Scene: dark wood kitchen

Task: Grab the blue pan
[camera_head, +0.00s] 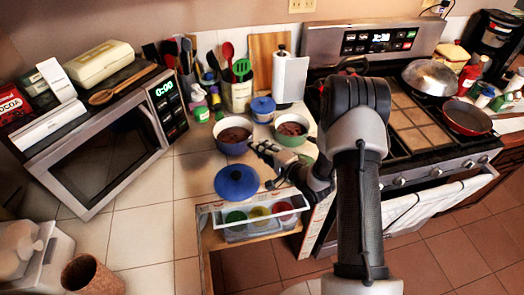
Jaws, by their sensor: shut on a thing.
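The blue pan (222,147) stands on the tiled counter between the microwave and the stove, with something brown inside. My gripper (259,147) reaches in from the right and is shut at the pan's right side. The fingers cover the part they hold, so the exact grip point is hidden. A blue lid (237,181) lies on the counter in front of the pan, below my gripper.
A green pot (303,141) stands close on the right, behind my gripper. A small blue lidded pot (263,106) and a utensil holder (238,96) are behind. The microwave (105,150) is left. An open drawer (216,240) with colored cups is below.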

